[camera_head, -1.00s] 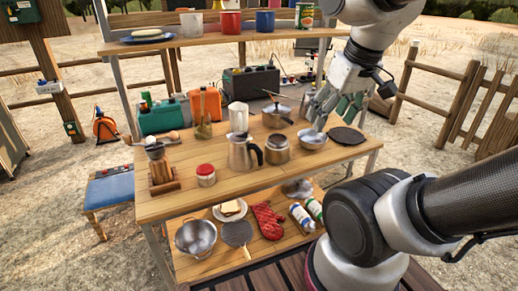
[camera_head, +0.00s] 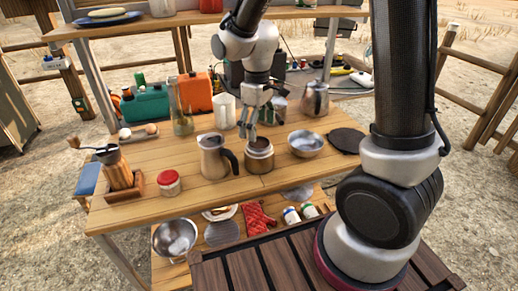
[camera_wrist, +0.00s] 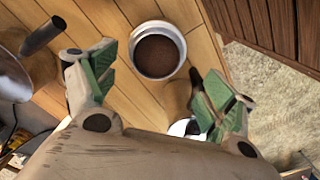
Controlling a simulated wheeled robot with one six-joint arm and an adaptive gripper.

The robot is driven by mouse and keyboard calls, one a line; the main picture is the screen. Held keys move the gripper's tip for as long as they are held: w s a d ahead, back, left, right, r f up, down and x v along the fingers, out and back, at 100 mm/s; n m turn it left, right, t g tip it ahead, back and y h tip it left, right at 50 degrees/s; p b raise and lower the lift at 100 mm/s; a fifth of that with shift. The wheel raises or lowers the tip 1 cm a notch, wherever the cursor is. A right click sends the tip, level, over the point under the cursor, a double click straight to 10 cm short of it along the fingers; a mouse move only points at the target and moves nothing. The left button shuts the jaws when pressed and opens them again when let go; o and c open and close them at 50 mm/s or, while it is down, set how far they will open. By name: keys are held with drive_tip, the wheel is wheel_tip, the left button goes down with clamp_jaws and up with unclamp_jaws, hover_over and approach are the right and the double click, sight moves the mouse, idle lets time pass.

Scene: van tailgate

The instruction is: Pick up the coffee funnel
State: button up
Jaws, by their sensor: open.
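A round steel vessel (camera_head: 259,158) stands upright on the wooden table. In the wrist view its open top (camera_wrist: 137,67) shows brown ground coffee (camera_wrist: 158,57) inside, so this seems to be where the coffee funnel sits. I cannot tell the funnel from the vessel's body. My gripper (camera_head: 255,134) is just above and behind it in the head view, pointing down. In the wrist view my gripper (camera_wrist: 150,72) has its green-padded fingers spread wide, with nothing between them. The vessel lies ahead of the fingertips, apart from them.
A metal jug with a black handle (camera_head: 215,156) stands close to the vessel's left. A steel bowl (camera_head: 305,144) and a dark flat disc (camera_head: 346,140) lie to its right. A red-lidded jar (camera_head: 169,183) is at the left front. The table's front edge is clear.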

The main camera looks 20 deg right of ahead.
sight(258, 147)
drive_tip(key=f, duration=0.4)
drive_tip(key=shift+w+d+f, duration=0.15)
drive_tip(key=shift+w+f, duration=0.1)
drive_tip(key=c, duration=1.1)
drive_tip(key=shift+o, duration=0.2)
